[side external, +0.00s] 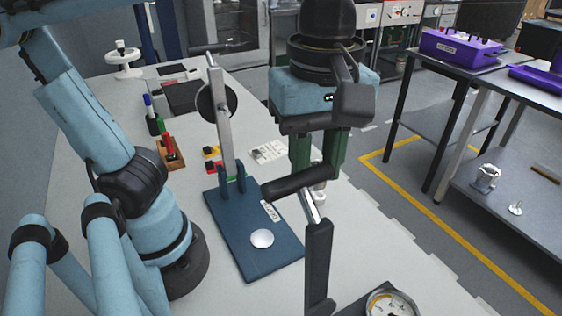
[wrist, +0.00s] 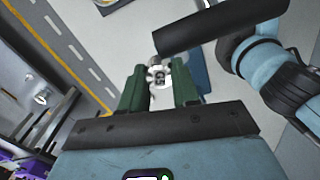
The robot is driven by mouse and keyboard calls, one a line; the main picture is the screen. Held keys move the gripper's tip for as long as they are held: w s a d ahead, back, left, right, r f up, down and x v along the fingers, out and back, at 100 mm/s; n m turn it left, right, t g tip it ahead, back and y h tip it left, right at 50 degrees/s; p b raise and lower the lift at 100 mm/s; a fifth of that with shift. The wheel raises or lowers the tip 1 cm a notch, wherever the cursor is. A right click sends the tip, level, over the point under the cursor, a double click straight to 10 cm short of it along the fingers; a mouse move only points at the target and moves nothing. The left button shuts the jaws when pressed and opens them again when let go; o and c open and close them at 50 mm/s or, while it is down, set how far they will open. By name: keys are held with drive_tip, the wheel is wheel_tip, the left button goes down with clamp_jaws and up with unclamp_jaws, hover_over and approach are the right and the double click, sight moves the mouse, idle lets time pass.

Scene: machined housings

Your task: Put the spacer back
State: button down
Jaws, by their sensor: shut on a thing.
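My gripper (side external: 318,176) hangs pointing down over the table's right part, its green fingers shut on a small silvery, round-ended part, which I take to be the spacer (side external: 319,194). In the wrist view the gripper (wrist: 159,88) has this spacer (wrist: 158,75) between its fingertips. The fingers hide part of it, and its clearance above the table is unclear. A blue base plate (side external: 228,234) lies to the left and nearer the side camera. It carries a pale round disc (side external: 262,239), a label and a bracket with a tilted metal bar (side external: 220,125).
A lever with a black grip (side external: 298,183) stands in the foreground beside a dial gauge (side external: 388,303); a black bar (wrist: 220,28) crosses the wrist view. Markers in a wooden holder (side external: 170,153) and small coloured items lie farther back. The table's right edge is close to the gripper.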

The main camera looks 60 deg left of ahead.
drive_tip(key=w+f+n, duration=0.1)
drive_tip(key=w+n, duration=0.4)
drive_tip(key=w, duration=0.2)
hover_over(341, 223)
wheel_tip(341, 223, down, 19)
drive_tip(key=shift+f, duration=2.2)
drive_tip(key=shift+f, duration=0.1)
drive_tip(key=c, duration=0.8)
unclamp_jaws()
